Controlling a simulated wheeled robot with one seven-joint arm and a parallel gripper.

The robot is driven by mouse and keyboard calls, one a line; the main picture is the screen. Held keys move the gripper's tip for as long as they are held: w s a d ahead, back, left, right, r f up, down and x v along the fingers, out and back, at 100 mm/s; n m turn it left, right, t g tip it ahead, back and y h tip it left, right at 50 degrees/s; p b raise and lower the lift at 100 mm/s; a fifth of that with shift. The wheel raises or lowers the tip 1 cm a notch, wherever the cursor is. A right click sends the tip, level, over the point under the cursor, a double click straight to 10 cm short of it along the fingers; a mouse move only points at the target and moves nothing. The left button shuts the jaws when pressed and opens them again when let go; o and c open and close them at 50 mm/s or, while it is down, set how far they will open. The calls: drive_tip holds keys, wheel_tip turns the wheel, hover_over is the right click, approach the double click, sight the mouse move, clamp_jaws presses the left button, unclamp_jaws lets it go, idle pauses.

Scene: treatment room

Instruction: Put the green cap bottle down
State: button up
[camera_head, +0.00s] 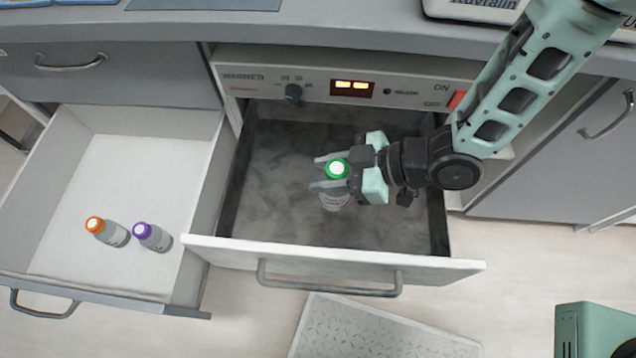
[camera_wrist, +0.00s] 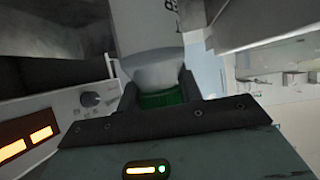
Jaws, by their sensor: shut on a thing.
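The green cap bottle (camera_head: 335,196) is in my gripper (camera_head: 331,173), over the open middle drawer (camera_head: 290,150) with the dark, misty inside. Its green cap is up and the fingers close around it near the cap. In the wrist view the bottle (camera_wrist: 150,62) shows between the fingers, with its green cap (camera_wrist: 163,99) near the palm. I cannot tell whether the bottle's base touches the drawer floor.
A white drawer (camera_head: 150,180) stands open at left, holding an orange cap bottle (camera_head: 108,231) and a purple cap bottle (camera_head: 153,237). A control panel (camera_head: 350,88) with a knob and lit display is above the middle drawer. The dark drawer floor around the bottle is clear.

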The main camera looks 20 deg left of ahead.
sight(327, 196)
wheel_tip(327, 196, down, 9)
drive_tip(key=shift+b, duration=0.5)
drive_tip(key=shift+f, duration=0.15)
drive_tip(key=o, duration=1.1)
drive_tip(key=shift+d, duration=0.1)
drive_tip(key=shift+r, duration=0.25)
drive_tip(key=p+v, duration=0.1)
drive_tip(key=v, duration=1.1)
drive_tip(key=shift+f, duration=0.1)
